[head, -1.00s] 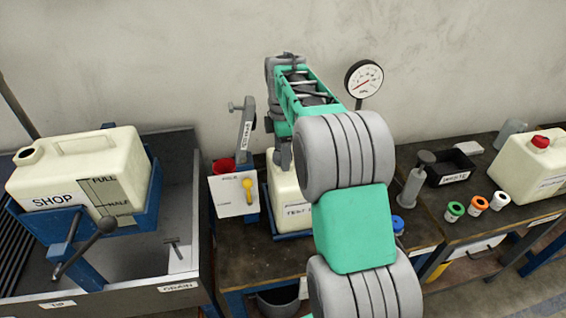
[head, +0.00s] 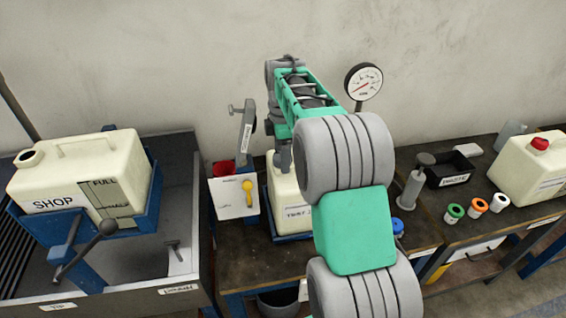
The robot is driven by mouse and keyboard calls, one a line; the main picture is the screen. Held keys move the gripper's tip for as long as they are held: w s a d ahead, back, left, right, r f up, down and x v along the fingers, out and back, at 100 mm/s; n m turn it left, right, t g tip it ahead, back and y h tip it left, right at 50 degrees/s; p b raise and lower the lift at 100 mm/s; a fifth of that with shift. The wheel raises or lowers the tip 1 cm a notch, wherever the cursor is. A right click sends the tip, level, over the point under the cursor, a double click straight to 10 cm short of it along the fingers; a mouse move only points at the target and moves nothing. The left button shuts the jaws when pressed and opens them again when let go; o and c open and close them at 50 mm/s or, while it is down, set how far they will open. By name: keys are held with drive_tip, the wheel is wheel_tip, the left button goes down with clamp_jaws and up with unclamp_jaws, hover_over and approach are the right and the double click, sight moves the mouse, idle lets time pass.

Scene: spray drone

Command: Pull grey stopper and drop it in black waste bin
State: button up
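The black waste bin (head: 434,176) is a small open box with a white WASTE label, on the bench right of my arm. A cream tank with a TEST label (head: 283,192) stands on the bench behind my arm, partly covered by it. My gripper (head: 284,158) appears as a small grey part pointing down at the top of this tank. My arm hides most of it, and its fingers cannot be made out. No grey stopper can be made out; the tank's top is largely hidden.
A SHOP tank (head: 75,175) sits in a blue cradle over a grey sink at left. A panel with a yellow lever (head: 248,190) is left of the test tank. A gauge (head: 363,82) stands behind. Coloured caps (head: 477,205) and a red-capped tank (head: 525,170) are at right.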

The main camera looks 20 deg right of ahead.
drive_tip(key=shift+c, duration=0.4)
clamp_jaws()
idle(0.6)
drive_tip(key=shift+r, duration=0.1)
drive_tip(key=shift+r+p, duration=2.55)
drive_tip(key=shift+r, duration=0.4)
